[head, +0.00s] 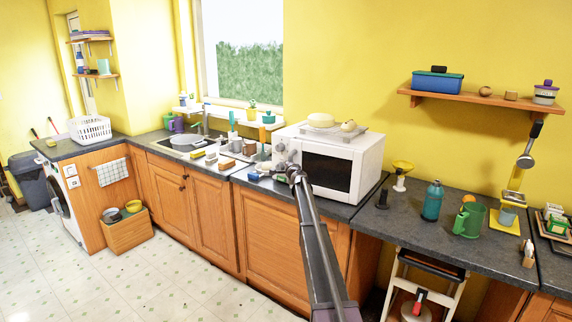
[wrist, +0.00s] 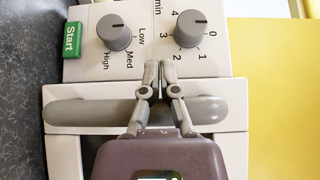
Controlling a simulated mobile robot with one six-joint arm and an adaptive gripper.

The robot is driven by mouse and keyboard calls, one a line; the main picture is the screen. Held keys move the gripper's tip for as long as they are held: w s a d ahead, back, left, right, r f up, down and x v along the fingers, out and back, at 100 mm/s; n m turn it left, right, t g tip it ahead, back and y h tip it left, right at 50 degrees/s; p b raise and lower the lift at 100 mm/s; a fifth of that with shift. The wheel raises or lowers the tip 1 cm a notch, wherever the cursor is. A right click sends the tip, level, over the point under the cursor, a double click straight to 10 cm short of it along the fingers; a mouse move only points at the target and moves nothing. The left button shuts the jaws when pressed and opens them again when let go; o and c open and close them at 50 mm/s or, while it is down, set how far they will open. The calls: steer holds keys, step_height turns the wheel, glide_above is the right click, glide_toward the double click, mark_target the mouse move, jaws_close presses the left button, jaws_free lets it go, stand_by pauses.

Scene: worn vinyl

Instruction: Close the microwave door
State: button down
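The white microwave (head: 365,163) stands on the dark counter, with a dark window in its door (head: 325,171). The door looks shut or nearly shut; I cannot tell whether a small gap is left. In the wrist view the control panel (wrist: 180,62) has two grey knobs and a green Start button (wrist: 72,39). The grey door handle (wrist: 85,112) runs across the white door beside the panel. My gripper (wrist: 158,66) is over the middle of the handle, its fingertips almost together with nothing seen between them. Contact with the handle is unclear. In the head view my gripper (head: 292,170) is at the microwave's front left.
A tray with a pale dish (head: 320,120) sits on top of the microwave. A sink (head: 190,146) with small items is to the left. A blue bottle (head: 432,201) and green mug (head: 469,219) stand to the right. The floor in front is open.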

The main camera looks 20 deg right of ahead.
steer(key=s+a, duration=0.6)
steer(key=a, duration=0.4)
steer(key=shift+s+a, duration=0.2)
steer(key=shift+s, duration=0.15)
steer(key=s+a+f+n+g+y, duration=0.45)
steer(key=s+a+n, duration=0.25)
steer(key=s+a, duration=0.55)
steer(key=s+a+f+n+g+y, duration=0.35)
steer(key=s+a+f+n, duration=0.3)
steer(key=s+a, duration=0.6)
steer(key=s+f+n+g+h, duration=0.1)
steer(key=s+f+g+h, duration=0.1)
steer(key=s, duration=0.9)
steer(key=s+f+n+g+h, duration=0.2)
steer(key=s+f+g, duration=0.1)
steer(key=s, duration=0.8)
steer(key=s+f+n+g+h, duration=0.2)
steer(key=s+g, duration=0.3)
steer(key=s, duration=0.6)
steer(key=shift+f, duration=0.3)
steer(key=shift+w+n, duration=0.2)
steer(key=shift+n, duration=0.05)
